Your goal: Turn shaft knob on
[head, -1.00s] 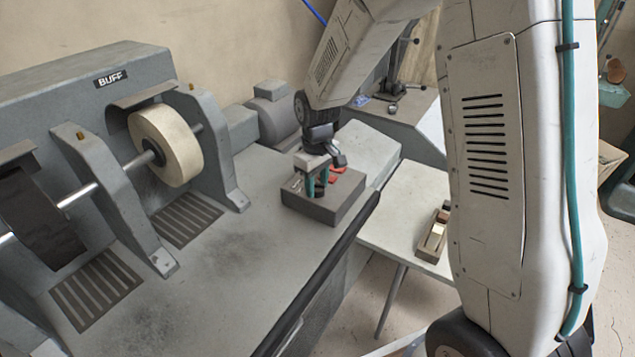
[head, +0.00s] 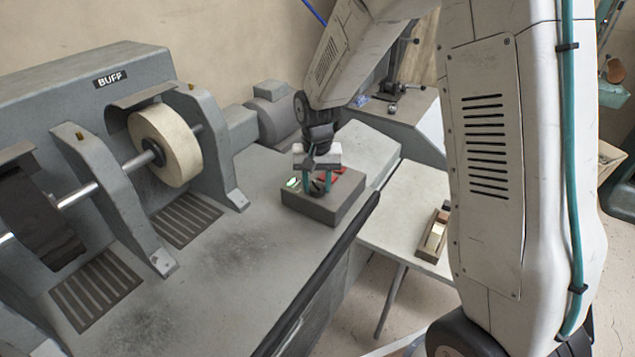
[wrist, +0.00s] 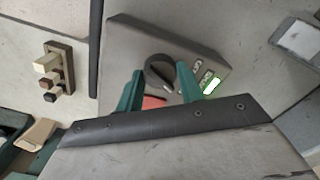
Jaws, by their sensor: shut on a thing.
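The round black shaft knob (wrist: 158,72) sits on the grey control box (head: 330,208) on the machine bench. Its pale pointer mark slants toward the lower right in the wrist view. My gripper (wrist: 161,76) has its teal fingers on either side of the knob and is shut on it. In the head view my gripper (head: 318,188) points down onto the box and partly hides the knob. A small green light (wrist: 211,86) beside the knob is lit; it also shows in the head view (head: 293,183). A red part (wrist: 153,102) lies near the left finger.
The cream buffing wheel (head: 172,145) and a black wheel (head: 38,222) stand on the shaft to the left. A motor (head: 272,118) is behind the box. A side table (head: 400,220) carries a wooden holder (head: 434,237). The bench front is clear.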

